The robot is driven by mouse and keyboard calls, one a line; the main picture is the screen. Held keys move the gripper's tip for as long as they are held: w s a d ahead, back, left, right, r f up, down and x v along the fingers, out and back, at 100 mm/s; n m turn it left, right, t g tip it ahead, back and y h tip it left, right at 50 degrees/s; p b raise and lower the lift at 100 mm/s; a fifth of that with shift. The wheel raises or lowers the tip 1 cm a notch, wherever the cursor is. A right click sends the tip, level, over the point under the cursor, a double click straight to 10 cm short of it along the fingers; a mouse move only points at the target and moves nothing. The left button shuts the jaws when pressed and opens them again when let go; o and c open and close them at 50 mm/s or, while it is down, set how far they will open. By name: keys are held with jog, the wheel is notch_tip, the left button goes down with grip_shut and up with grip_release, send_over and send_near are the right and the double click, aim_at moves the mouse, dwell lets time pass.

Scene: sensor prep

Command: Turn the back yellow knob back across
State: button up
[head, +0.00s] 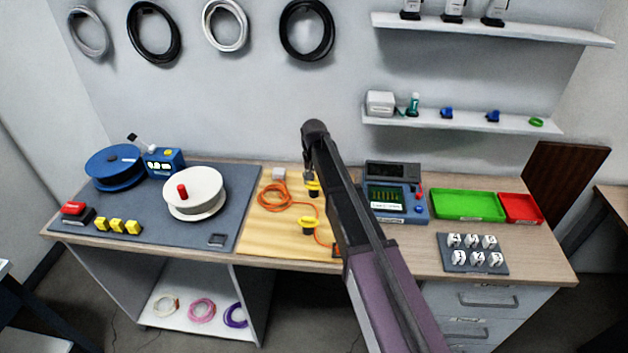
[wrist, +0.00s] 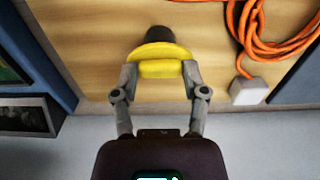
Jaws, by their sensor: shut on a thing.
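The back yellow knob (head: 314,188) stands on the light wooden board (head: 262,236), with a dark body under its yellow top. The wrist view shows its yellow disc and raised yellow bar (wrist: 160,69) close up, with the dark body beyond. My gripper (wrist: 160,75) is shut on the bar, one finger at each end. In the head view my gripper (head: 311,178) reaches down onto this knob, and my arm covers the area just right of it. The front yellow knob (head: 308,223) stands apart, nearer the table's front edge, with nothing holding it.
An orange cable (head: 270,205) lies coiled left of the knobs, near a small pale box (head: 279,174). A blue instrument (head: 412,207) stands to the right. A white reel (head: 193,197) stands on the grey mat (head: 130,250) at left.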

jog(key=shift+s, duration=0.15)
dwell(0.3)
jog(key=o, duration=1.2)
jog(key=shift+c, duration=0.2)
